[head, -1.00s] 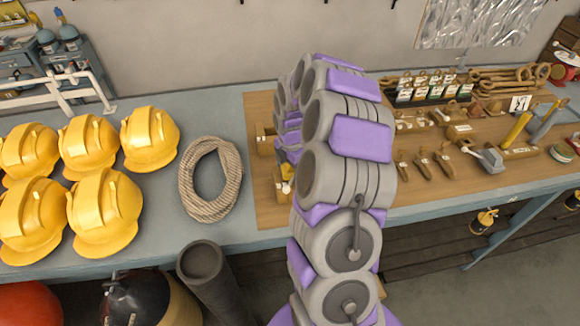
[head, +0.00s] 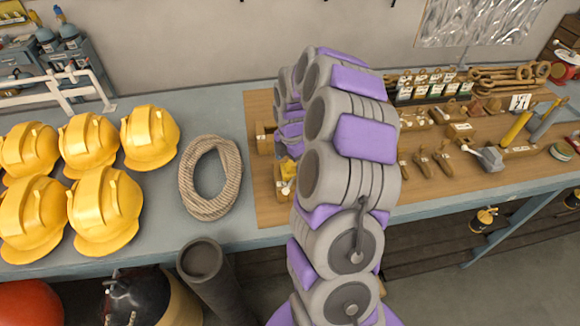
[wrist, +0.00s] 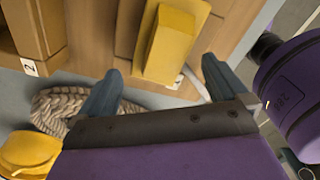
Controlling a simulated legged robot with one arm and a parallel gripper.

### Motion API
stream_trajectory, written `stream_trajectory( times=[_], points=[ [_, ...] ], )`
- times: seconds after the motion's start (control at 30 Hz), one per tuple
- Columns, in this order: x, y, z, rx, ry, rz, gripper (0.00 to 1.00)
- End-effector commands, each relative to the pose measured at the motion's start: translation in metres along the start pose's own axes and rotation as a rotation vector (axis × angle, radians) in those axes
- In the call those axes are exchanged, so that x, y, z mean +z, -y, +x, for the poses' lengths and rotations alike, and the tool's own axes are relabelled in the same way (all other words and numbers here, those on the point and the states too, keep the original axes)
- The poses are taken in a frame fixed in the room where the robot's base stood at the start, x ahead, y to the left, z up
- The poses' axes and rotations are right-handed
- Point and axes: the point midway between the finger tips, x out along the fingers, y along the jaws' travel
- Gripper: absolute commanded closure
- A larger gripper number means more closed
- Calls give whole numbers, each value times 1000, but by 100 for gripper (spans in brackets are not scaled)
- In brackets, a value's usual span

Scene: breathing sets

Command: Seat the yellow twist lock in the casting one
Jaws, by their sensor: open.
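A yellow block-shaped piece (wrist: 170,42) stands on the wooden board in the wrist view; I cannot tell whether it is the twist lock or a casting. My gripper (wrist: 162,74) is open, its two fingertips apart on either side of the near end of this piece, with nothing gripped. A small label by the piece is too oblique to read. In the head view a yellow piece (head: 287,187) shows at the board's left part, partly hidden by my arm. My gripper is hidden there. I cannot identify casting one.
A wooden block labelled 2 (wrist: 33,45) stands at left in the wrist view. A coiled rope (head: 210,178) and several yellow helmets (head: 105,210) lie left of the wooden board (head: 262,212). Several small tools and fittings cover the board's right side.

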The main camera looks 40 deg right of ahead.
Motion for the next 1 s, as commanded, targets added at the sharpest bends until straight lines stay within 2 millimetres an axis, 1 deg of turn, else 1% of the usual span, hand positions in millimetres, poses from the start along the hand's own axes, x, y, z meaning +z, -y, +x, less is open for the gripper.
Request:
stream_trajectory(
  times=[0.03,0.2,0.5,0.6,0.73,0.83,1.0],
  points=[
    [0,-1,-12,3,1,0,0],
    [1,-2,-52,7,3,0,0],
    [2,-2,-114,2,2,0,0],
    [1,-2,-128,2,2,0,0],
    [1,-2,-140,0,1,0,0],
    [2,-2,-145,1,1,0,0],
    [2,-2,-145,0,1,0,0]
  ],
)
